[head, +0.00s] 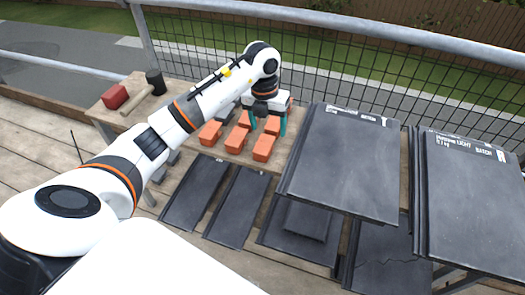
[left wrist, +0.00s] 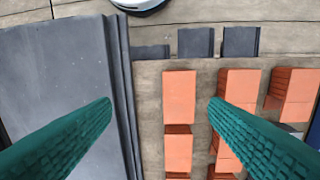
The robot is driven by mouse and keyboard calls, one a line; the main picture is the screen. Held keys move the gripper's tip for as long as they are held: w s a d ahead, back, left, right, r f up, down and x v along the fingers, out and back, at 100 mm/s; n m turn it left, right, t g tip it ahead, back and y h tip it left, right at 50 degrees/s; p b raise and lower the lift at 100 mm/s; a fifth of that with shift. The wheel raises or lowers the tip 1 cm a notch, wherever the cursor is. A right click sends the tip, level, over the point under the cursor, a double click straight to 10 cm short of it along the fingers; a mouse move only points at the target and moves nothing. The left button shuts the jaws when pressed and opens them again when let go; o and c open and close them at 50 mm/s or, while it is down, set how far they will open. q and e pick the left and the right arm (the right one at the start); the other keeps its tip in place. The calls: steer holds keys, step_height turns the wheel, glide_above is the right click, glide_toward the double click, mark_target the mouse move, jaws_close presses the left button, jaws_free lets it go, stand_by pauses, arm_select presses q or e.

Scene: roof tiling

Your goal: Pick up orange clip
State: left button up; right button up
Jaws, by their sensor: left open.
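Several orange clips (head: 263,148) sit in rows on the wooden bench, left of the near dark tile stack. In the left wrist view, one column of orange clips (left wrist: 179,97) shows in the middle and others stand to the right. My left gripper (head: 268,122) has teal fingers, is open and points down over the clips. In the left wrist view its fingertips (left wrist: 159,104) are wide apart. The left finger shows over the dark tile and the right finger over the right-hand clips. Nothing is held. My right gripper is not in view.
Dark tile stacks (head: 345,160) (head: 470,195) stand to the right of the clips. More dark tiles (head: 238,205) lie lower in front. Grey blocks (left wrist: 195,42) line up beyond the clips. A metal railing runs behind.

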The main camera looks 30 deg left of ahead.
arm_select(q)
steer(key=a, duration=0.2)
glide_above(261, 150)
steer(key=shift+n+y, duration=0.3)
steer(key=shift+y, duration=0.1)
step_height(261, 150, down, 6)
steer(key=shift+w+a+r+p, duration=0.1)
steer(key=shift+a+r+p, duration=0.05)
steer(key=shift+p, duration=0.2)
steer(key=shift+f+p, duration=0.4)
steer(key=shift+f, duration=2.45)
steer(key=c, duration=1.3)
step_height(261, 150, up, 10)
steer(key=shift+r+b, duration=0.1)
steer(key=shift+b, duration=0.25)
